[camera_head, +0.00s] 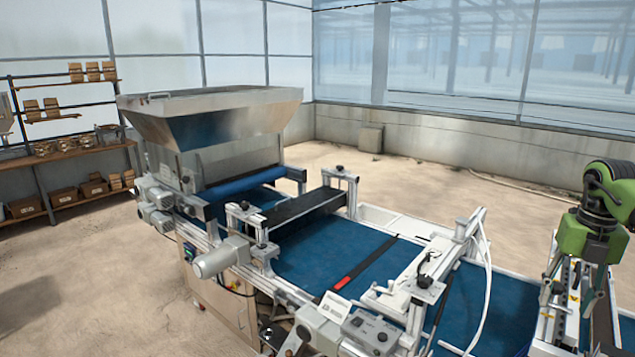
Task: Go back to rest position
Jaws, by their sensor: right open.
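My right gripper (568,300) hangs at the right edge, below a green and black wrist. Its fingers point down and are open, with nothing seen between them. It shows in front of the right end of the tray seeder's blue belt (330,255); I cannot tell its height above the belt. The tray seeder has a large metal hopper (210,115) at its far left end. My left gripper cannot be made out.
Shelves (70,155) with boxes and pots stand at the left wall. The concrete floor (400,180) behind the seeder is mostly clear.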

